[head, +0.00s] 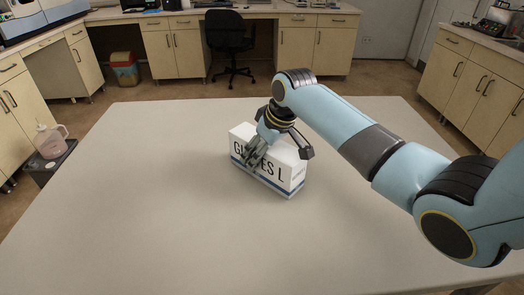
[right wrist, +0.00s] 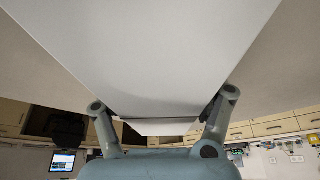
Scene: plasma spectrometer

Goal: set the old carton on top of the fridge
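A white carton with blue stripes and dark lettering, partly hidden and reading like "GLOVES L" (head: 285,174), stands upright on the large grey table. My right gripper (head: 280,153) is over the carton from above. One finger lies in front of its long lettered face, the other at its far right side. In the right wrist view the carton (right wrist: 160,60) fills the space between the two widely spread fingers (right wrist: 163,102). I cannot tell whether both fingers press on it. No fridge shows in either view. My left gripper is not in view.
The grey table top (head: 130,220) is otherwise bare. Beyond it are wooden cabinets (head: 175,50), a black office chair (head: 230,42) and a red-and-yellow bin (head: 124,70). A jug (head: 50,140) stands on a dark stand at the left.

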